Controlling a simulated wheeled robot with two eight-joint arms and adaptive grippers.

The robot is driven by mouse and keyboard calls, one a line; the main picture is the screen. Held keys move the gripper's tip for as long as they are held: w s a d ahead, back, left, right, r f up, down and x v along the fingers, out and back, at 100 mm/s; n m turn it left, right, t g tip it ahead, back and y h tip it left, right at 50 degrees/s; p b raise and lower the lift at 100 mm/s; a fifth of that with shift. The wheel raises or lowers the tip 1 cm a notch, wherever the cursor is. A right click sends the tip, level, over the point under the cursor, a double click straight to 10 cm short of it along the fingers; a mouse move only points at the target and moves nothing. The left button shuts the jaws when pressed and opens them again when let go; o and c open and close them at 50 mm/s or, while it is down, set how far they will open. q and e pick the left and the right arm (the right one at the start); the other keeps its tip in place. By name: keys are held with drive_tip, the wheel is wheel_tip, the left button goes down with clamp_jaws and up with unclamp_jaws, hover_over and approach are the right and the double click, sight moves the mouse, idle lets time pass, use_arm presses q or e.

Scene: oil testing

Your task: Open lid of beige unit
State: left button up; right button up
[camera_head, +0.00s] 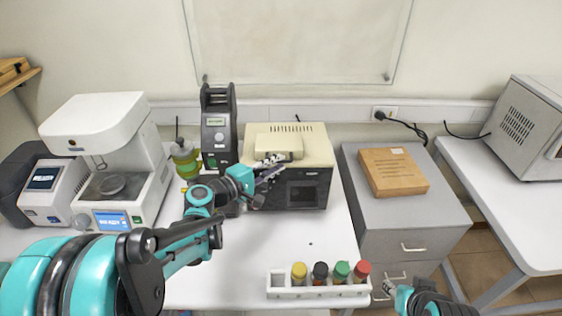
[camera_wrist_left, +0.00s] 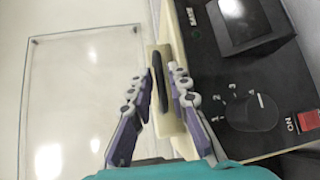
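The beige unit (camera_head: 316,148) stands on the white table near the wall, with a black front panel (camera_wrist_left: 250,75). Its raised beige lid (camera_head: 280,144) is on top and appears down. My left gripper (camera_head: 273,162) is at the front edge of the lid. In the left wrist view, its two fingers (camera_wrist_left: 162,75) are apart, one on each side of a dark handle (camera_wrist_left: 159,84) on the lid. A gap shows beside the handle, and I cannot tell if a finger touches it. My right gripper (camera_head: 392,290) is low at the bottom right, its fingers too small to judge.
A black device (camera_head: 219,135) and a green bottle (camera_head: 186,158) stand left of the unit. A white rack (camera_head: 318,291) with several capped vials is in front. A cardboard box (camera_head: 394,171) lies on the grey cabinet (camera_head: 440,212) to the right.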

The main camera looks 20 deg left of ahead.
use_arm(q)
drive_tip(key=shift+x, duration=1.15)
clamp_jaws()
drive_tip(key=shift+r, duration=0.1)
